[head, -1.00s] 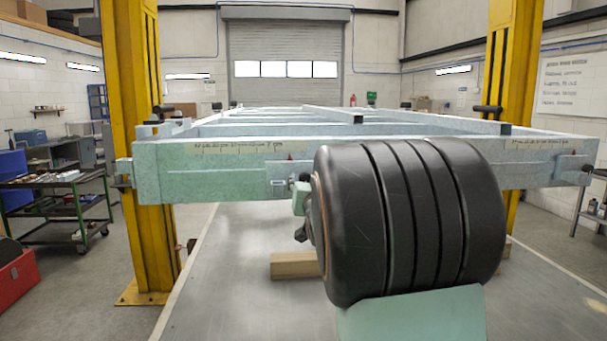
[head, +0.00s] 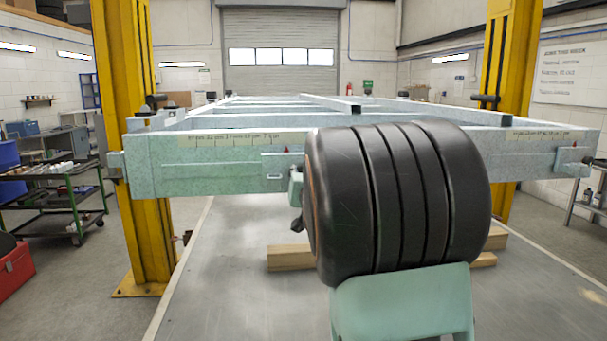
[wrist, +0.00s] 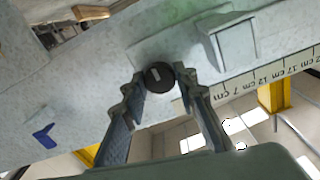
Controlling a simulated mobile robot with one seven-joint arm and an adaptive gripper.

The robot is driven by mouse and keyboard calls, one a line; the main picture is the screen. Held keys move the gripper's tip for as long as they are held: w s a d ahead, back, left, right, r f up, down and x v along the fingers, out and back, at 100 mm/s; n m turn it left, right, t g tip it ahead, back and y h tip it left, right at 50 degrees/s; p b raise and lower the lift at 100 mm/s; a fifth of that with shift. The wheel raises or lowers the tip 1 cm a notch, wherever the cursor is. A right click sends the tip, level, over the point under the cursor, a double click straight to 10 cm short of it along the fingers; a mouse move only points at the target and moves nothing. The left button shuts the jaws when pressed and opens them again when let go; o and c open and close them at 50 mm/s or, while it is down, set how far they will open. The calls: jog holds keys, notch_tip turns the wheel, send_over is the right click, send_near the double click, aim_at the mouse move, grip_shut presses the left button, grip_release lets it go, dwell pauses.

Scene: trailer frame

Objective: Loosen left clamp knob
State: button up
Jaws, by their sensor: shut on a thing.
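In the wrist view a dark round knob (wrist: 158,76) with a pale mark on its face sits on the pale green frame beam. My gripper (wrist: 161,80) is around it, one finger on each side, shut on the knob. In the head view the front beam (head: 215,165) of the trailer frame runs across the picture. A plate with a slot (head: 280,172) is on its face near the middle, with a small red pointer above. The knob and my fingertips cannot be made out in the head view.
A printed scale (wrist: 265,77) and a raised block (wrist: 232,40) lie near the knob. Yellow posts (head: 150,230) stand at both sides. Timber (head: 290,257) lies on the grey platform below. A tool cart (head: 70,200) stands at left. My arm blocks the head view right of the middle.

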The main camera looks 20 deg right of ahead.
jog(key=shift+f+n+b, duration=0.1)
jog(key=shift+n+b, duration=0.3)
jog(key=shift+b, duration=0.4)
jog(key=shift+c, duration=0.5)
jog(key=n+b, duration=1.6)
jog(key=n, duration=0.1)
jog(key=n+b, duration=0.1)
jog(key=n, duration=0.5)
jog(key=shift+a, duration=0.1)
jog(key=o, duration=1.2)
jog(key=shift+w, duration=0.1)
